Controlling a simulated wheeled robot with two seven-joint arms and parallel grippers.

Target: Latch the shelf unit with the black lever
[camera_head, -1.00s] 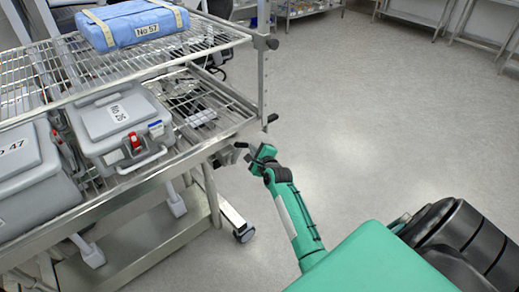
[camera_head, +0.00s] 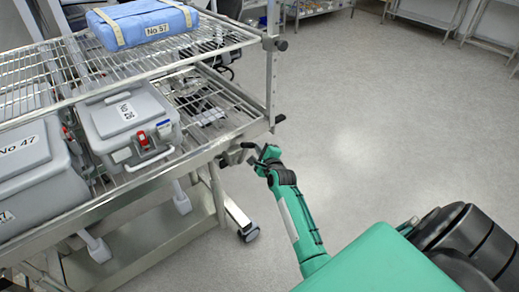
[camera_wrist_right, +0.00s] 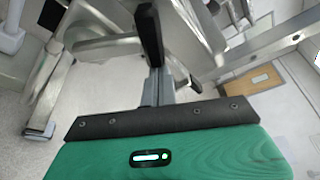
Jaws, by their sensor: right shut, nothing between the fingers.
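The metal wire shelf unit (camera_head: 205,150) on castors fills the left of the head view. A black lever (camera_head: 248,146) sticks out at its near right corner, below the lower shelf. My right gripper (camera_head: 258,160) is at this lever, shut and empty; whether it touches the lever is unclear. In the right wrist view a dark lever-like bar (camera_wrist_right: 149,35) stands just beyond the gripper's grey fingers (camera_wrist_right: 157,82), with metal frame parts behind it. My left gripper is in neither view.
A blue case (camera_head: 143,23) labelled No 57 lies on the upper shelf. Grey boxes (camera_head: 128,115) (camera_head: 32,175) sit on the lower shelf. A castor (camera_head: 249,233) stands below the corner. The floor (camera_head: 390,130) to the right is clear.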

